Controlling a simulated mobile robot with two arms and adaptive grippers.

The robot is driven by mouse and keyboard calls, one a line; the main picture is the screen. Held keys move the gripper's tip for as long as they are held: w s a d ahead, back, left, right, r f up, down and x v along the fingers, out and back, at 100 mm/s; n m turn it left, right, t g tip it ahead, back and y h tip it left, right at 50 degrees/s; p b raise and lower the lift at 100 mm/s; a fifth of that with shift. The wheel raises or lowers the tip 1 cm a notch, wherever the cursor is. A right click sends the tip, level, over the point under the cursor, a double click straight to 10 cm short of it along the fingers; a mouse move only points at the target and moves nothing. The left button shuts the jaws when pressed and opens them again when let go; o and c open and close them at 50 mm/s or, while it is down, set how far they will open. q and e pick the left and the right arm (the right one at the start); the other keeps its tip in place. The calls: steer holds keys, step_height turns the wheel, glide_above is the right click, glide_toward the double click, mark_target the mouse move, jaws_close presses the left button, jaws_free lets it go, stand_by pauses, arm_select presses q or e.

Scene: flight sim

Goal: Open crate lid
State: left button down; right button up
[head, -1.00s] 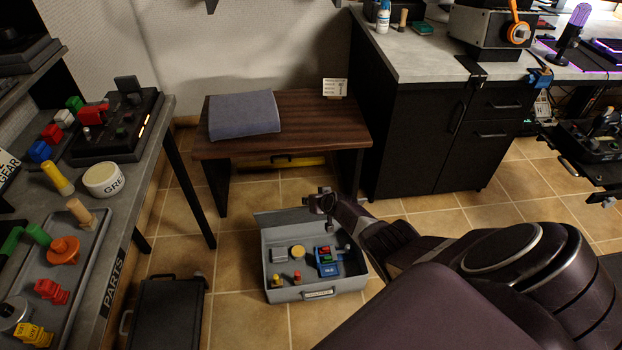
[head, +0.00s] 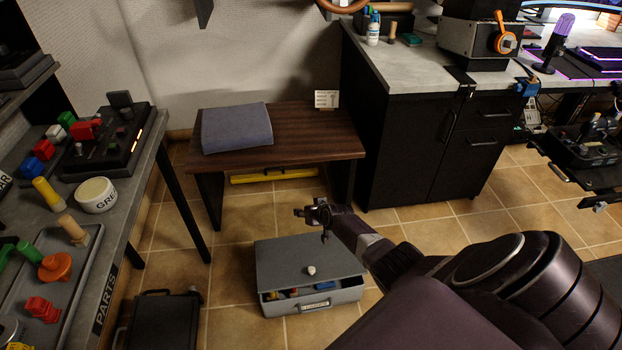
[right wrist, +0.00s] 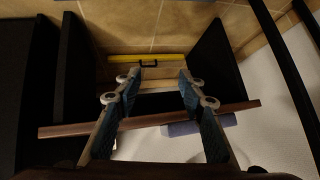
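The grey crate (head: 315,305) stands on the tiled floor in front of the low bench. Its lid (head: 290,258) lies over the top, with a small pale knob (head: 311,270) near the front. A narrow gap stays between the lid and the front wall, and bits of coloured items (head: 295,294) show through it. My right gripper (head: 308,212) is above and behind the lid's back right part, apart from the knob. In the right wrist view its fingers (right wrist: 158,78) are spread with nothing between them. My left gripper is out of view.
The wooden bench (head: 305,148) with a folded grey cloth (head: 237,128) stands behind the crate. A black case (head: 160,320) is on the floor to the left, beside the parts table (head: 150,160). Floor shows between crate and table.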

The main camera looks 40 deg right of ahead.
steer(key=v, duration=0.6)
stand_by(0.3)
steer(key=shift+a, duration=0.1)
stand_by(0.5)
